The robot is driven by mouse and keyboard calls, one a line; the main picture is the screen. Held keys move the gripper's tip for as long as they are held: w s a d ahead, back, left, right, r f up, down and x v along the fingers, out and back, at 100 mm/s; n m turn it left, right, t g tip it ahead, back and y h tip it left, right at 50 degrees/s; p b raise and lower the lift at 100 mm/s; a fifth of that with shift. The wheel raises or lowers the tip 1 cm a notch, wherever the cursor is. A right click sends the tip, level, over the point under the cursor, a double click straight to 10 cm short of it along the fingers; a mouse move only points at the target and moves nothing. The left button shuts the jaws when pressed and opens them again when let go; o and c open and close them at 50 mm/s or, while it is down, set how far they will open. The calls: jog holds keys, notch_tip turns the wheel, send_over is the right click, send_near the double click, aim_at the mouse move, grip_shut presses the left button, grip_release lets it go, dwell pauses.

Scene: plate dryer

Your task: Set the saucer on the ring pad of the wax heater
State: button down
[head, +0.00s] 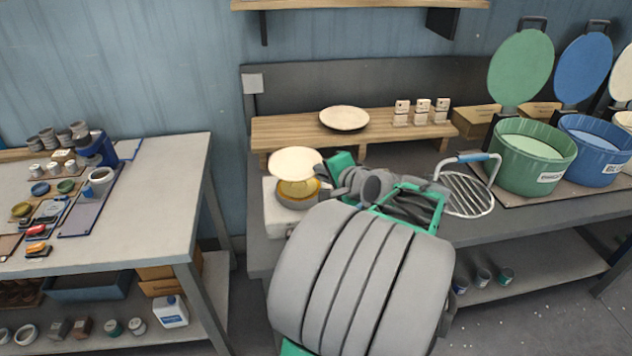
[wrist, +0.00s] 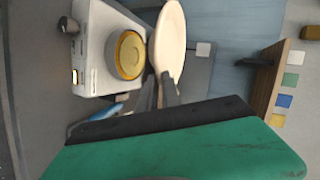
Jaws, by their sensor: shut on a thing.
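The saucer (head: 294,161) is cream, round and shallow. My gripper (head: 324,172) is shut on its right rim and holds it level or slightly tilted. The wax heater (head: 279,222) is a white box with a yellow ring pad (head: 296,191) on top. In the head view the saucer appears just above the pad and hides its back part. In the wrist view the saucer (wrist: 171,44) is beside the heater (wrist: 92,62) and its ring pad (wrist: 130,54), seen at a slant. My gripper's grey fingers (wrist: 161,88) meet at the rim. Contact with the pad is not visible.
A wooden riser (head: 290,131) behind bears another plate (head: 344,118) and several small labelled blocks. A wire rack with a blue handle (head: 473,157) lies right of my arm. Green (head: 535,165) and blue tubs (head: 597,155) with raised lids stand farther right.

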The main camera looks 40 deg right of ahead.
jog(key=shift+w+d+f+p, duration=0.3)
jog(key=shift+w+d+f, duration=0.6)
jog(key=shift+f, duration=0.75)
jog(key=shift+w+d+f+p, duration=0.25)
jog(key=shift+w+d+f, duration=0.65)
jog(key=shift+f, duration=0.8)
jog(key=shift+w+d+f+p, duration=0.3)
jog(key=shift+w+d+f, duration=0.6)
jog(key=shift+f, duration=0.75)
jog(key=shift+a+f, duration=0.1)
